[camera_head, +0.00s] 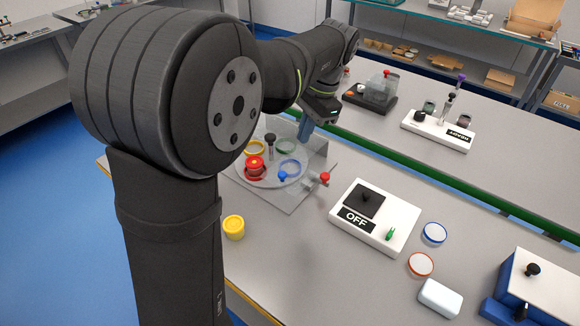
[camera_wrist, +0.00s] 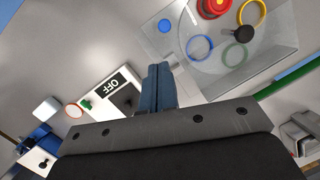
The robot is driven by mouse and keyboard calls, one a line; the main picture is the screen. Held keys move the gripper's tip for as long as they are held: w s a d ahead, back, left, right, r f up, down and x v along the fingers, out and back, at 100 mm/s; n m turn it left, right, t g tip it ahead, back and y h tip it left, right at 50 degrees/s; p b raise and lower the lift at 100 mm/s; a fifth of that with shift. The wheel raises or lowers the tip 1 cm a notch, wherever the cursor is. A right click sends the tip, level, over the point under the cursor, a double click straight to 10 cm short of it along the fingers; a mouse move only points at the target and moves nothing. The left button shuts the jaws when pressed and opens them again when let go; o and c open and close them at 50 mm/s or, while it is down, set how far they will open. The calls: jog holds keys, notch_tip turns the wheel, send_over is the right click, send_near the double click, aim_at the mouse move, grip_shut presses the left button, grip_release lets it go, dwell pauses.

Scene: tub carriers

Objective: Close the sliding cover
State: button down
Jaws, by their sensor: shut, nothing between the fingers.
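My gripper (camera_head: 305,127) has blue fingers and is shut and empty, raised above the bench near the back right of a clear carrier. The fingers (camera_wrist: 159,70) also show pressed together in the wrist view. A white box with an OFF label (camera_head: 373,223) bears a dark square plate (camera_head: 365,200) with a black knob. In the wrist view the fingers partly hide this plate (camera_wrist: 122,98). A blue box with a white top (camera_head: 541,286) and black knobs stands at the right edge, partly cut off. I cannot tell which of these is the sliding cover.
The clear carrier (camera_head: 292,205) holds coloured rings, a red tub (camera_head: 255,168) and a black knob. A yellow tub (camera_head: 233,228) stands left of the OFF box. Two round lids (camera_head: 434,233) and a white block (camera_head: 440,298) lie right. Bench at front centre is clear.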

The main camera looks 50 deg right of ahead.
aim_at(286, 178)
jog(key=s+d+f+m+t+y, duration=0.2)
jog(key=s+f+m+t, duration=0.45)
jog(key=s+m, duration=0.3)
jog(key=x, duration=0.8)
jog(key=shift+w+d+f, duration=0.1)
jog(key=shift+w, duration=0.15)
jog(key=w, duration=0.1)
jog(key=w+a, duration=0.1)
jog(key=w, duration=0.1)
jog(key=shift+w+a, duration=0.1)
jog(key=shift+a, duration=0.05)
jog(key=shift+w+a, duration=0.15)
jog(key=shift+w, duration=0.25)
jog(key=w, duration=1.3)
jog(key=shift+w, duration=0.2)
jog(key=shift+t, duration=0.25)
